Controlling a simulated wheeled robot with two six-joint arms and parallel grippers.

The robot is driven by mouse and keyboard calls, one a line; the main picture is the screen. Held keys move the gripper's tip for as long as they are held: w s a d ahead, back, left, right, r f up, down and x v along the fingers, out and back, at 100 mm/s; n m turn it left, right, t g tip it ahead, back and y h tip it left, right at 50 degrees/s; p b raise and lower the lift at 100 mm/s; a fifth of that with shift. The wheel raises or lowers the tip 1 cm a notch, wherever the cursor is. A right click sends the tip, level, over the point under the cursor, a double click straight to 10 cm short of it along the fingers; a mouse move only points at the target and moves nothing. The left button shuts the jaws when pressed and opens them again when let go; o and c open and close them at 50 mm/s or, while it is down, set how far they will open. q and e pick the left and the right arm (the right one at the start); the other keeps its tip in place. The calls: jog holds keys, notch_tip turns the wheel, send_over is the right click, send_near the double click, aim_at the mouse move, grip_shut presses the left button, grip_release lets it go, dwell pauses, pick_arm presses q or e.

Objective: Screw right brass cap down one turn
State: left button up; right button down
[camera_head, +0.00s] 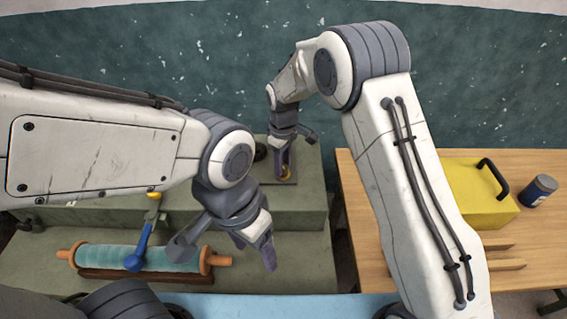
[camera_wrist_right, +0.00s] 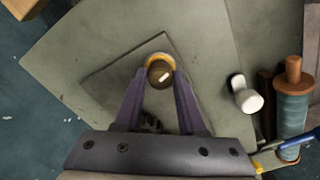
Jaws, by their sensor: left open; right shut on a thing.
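The right brass cap (camera_wrist_right: 159,71) shows in the right wrist view as a round brass top with a pale mark, on a dark square plate (camera_wrist_right: 118,71). My right gripper (camera_wrist_right: 159,80) is shut on the cap, one finger on each side. My left gripper (camera_head: 270,252) is open and empty, above the front of the green bench. I cannot tell how far down the cap sits.
A teal roller with orange ends (camera_head: 140,258) lies in a cradle at front left, with a blue-handled tool (camera_head: 143,245) by it. A wooden table (camera_head: 365,240) at right holds a yellow box (camera_head: 475,190) and a dark can (camera_head: 539,190). A white cylinder (camera_wrist_right: 248,101) is near the plate.

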jog(key=shift+m, duration=2.1)
jog(key=shift+c, duration=2.4)
grip_release()
notch_tip(320, 180, up, 10)
jog(key=b, duration=0.1)
jog(key=shift+r, duration=0.25)
